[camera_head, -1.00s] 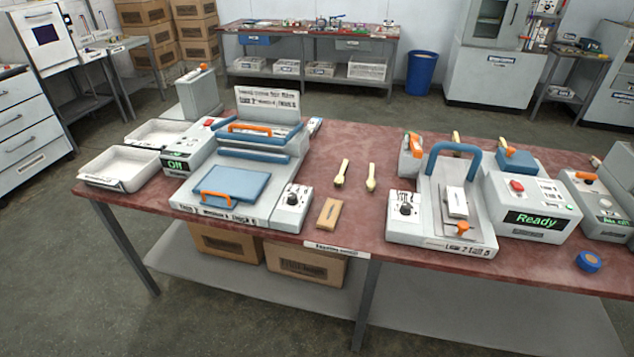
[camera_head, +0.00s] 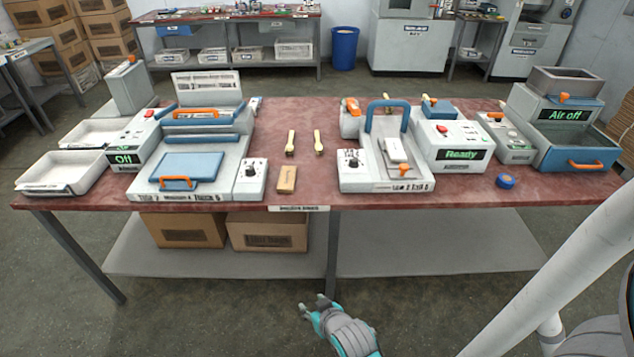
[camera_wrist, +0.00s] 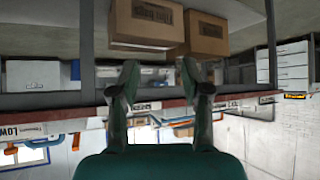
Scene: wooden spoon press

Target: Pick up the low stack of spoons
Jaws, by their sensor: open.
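Two pale yellow wooden spoon shapes lie side by side in the middle of the red table in the head view, a left one (camera_head: 290,142) and a right one (camera_head: 318,143). Each may be a stack; their heights are too small to compare. My gripper (camera_head: 318,303) is in front of the table, below its front edge and well away from the spoons. In the wrist view its two fingers (camera_wrist: 160,75) stand apart with nothing between them. The spoons cannot be made out in the wrist view, which looks upside down.
A small wooden block (camera_head: 287,180) lies in front of the spoons. A blue-lidded press (camera_head: 190,168) stands left, and a device with a blue arch handle (camera_head: 386,120) stands right. The red table's front edge (camera_head: 300,207) lies between gripper and spoons. Cardboard boxes (camera_head: 267,230) sit underneath.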

